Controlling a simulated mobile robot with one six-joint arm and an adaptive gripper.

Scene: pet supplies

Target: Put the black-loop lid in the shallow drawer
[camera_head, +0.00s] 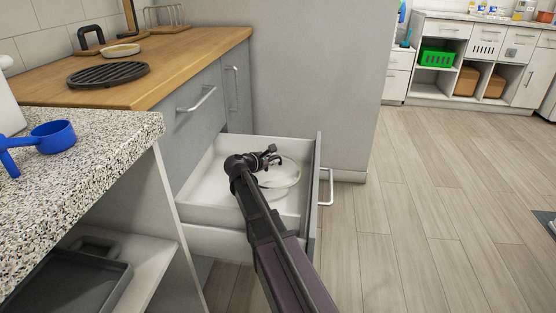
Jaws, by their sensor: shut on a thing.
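A round pale, see-through-looking lid (285,178) is at my gripper, inside the outline of the open shallow drawer (203,190). My gripper (270,156) is shut on the lid near its upper edge. The gripper and arm cover the lid's left side, and its black loop cannot be told apart from the dark fingers. The lid looks low in the drawer, but I cannot tell whether it touches the drawer floor. The drawer is pulled out, with white inner walls, a grey front and a metal handle (327,187). The visible drawer floor is otherwise bare.
A wooden counter holds a black grate (108,75), a pale dish (121,51) and a black arched object (90,38). A blue scoop (52,137) lies on the speckled counter (100,150) at left. Open floor (440,200) lies to the right.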

